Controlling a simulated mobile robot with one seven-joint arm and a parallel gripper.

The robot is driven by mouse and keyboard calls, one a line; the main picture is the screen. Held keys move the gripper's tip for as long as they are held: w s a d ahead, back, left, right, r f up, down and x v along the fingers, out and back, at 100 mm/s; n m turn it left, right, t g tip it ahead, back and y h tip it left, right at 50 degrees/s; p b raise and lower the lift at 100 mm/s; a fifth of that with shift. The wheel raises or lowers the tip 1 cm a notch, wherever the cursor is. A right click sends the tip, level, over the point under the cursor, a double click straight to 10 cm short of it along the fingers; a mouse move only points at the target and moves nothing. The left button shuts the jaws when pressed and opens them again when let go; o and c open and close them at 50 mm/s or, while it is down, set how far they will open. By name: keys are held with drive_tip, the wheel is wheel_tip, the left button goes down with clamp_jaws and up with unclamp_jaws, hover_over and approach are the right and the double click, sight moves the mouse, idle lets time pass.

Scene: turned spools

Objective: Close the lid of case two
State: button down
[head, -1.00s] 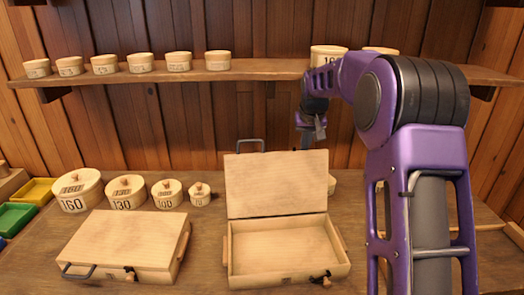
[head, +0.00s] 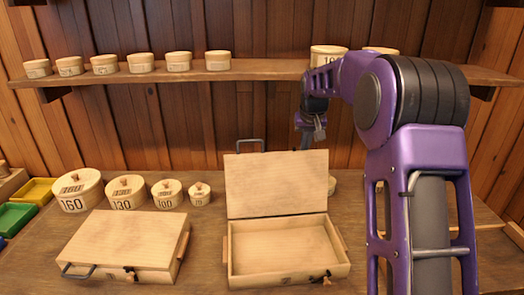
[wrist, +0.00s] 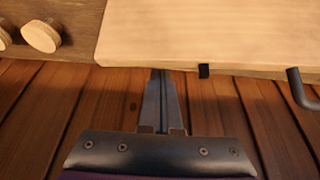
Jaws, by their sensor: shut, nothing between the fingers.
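An open wooden case (head: 285,277) stands on the bench in the head view, empty inside, with its lid (head: 277,184) standing up at the back. Any number on it is too small to read. A second wooden case (head: 125,240) to its left is shut. My gripper (head: 308,142) is behind and above the raised lid, near its upper right corner. In the wrist view my gripper (wrist: 162,75) is shut and empty, its tips at the edge of the lid (wrist: 220,35). I cannot tell whether they touch it. A dark catch and handle show on that edge.
Several round lidded boxes (head: 125,193) stand in a row on the bench (head: 210,245), at the left. A shelf (head: 250,70) with small tubs runs along the plank wall. Green and yellow trays (head: 37,191) lie far left. My arm covers the right side.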

drive_tip(key=shift+f, duration=0.15)
drive_tip(key=shift+f+b, duration=1)
drive_tip(key=shift+f, duration=0.6)
drive_tip(key=shift+s, duration=0.15)
drive_tip(key=shift+s+d+b, duration=0.2)
drive_tip(key=shift+s+b, duration=1.05)
drive_tip(key=shift+s, duration=0.85)
drive_tip(key=shift+s+d+b, duration=0.2)
drive_tip(key=shift+s+b, duration=1.05)
drive_tip(key=shift+s, duration=0.9)
wheel_tip(320, 180, up, 8)
drive_tip(key=p, duration=0.7)
hover_over(309, 181)
drive_tip(key=s, duration=0.2)
drive_tip(key=shift+s, duration=0.1)
drive_tip(key=shift+b, duration=0.3)
